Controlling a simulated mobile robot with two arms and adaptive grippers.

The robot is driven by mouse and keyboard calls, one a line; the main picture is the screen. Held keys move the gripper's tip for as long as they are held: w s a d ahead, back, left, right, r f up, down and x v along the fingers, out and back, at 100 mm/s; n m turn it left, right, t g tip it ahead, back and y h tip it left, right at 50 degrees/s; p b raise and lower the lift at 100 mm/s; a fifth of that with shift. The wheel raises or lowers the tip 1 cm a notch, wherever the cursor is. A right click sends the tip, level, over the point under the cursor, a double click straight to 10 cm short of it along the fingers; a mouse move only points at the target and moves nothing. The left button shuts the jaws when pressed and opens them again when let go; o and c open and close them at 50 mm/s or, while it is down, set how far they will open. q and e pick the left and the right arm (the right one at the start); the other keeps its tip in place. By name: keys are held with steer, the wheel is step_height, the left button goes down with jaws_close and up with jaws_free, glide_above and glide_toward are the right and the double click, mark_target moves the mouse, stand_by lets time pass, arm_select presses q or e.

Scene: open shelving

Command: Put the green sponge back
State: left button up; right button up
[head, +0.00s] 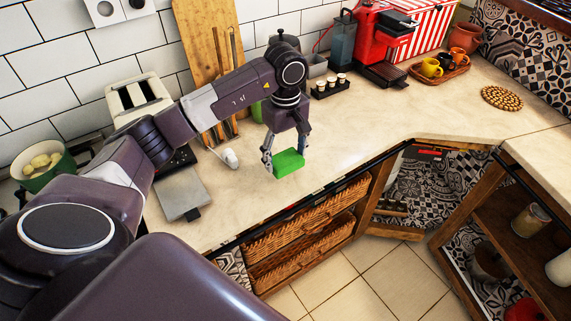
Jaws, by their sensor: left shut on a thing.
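The green sponge (289,163) is a bright green block near the front edge of the beige counter (360,128), in the middle of the head view. My left gripper (284,160) reaches down from above and is shut on the sponge. One finger shows on the sponge's left side; the other is partly behind it. I cannot tell whether the sponge touches the counter or is slightly above it. My right gripper is not in view.
A white toaster (133,98) and a grey scale-like item (181,193) stand left. A small rack (330,86), red coffee machine (383,45) and tray with cups (440,72) stand at the back. Wicker drawers (308,233) and open shelving (505,205) are below. The counter right of the sponge is clear.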

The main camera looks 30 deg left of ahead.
mark_target(286, 159)
arm_select(q)
step_height(286, 159, down, 4)
steer(key=shift+f+p, duration=0.1)
steer(key=shift+p, duration=0.35)
steer(key=shift+f, duration=0.2)
steer(key=o, duration=1.1)
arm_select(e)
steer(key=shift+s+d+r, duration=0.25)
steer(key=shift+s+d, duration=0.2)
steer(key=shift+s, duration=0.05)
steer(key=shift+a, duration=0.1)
arm_select(q)
steer(key=shift+r, duration=0.55)
step_height(286, 159, up, 10)
steer(key=b, duration=0.3)
steer(key=shift+f, duration=0.1)
steer(key=shift+r, duration=0.7)
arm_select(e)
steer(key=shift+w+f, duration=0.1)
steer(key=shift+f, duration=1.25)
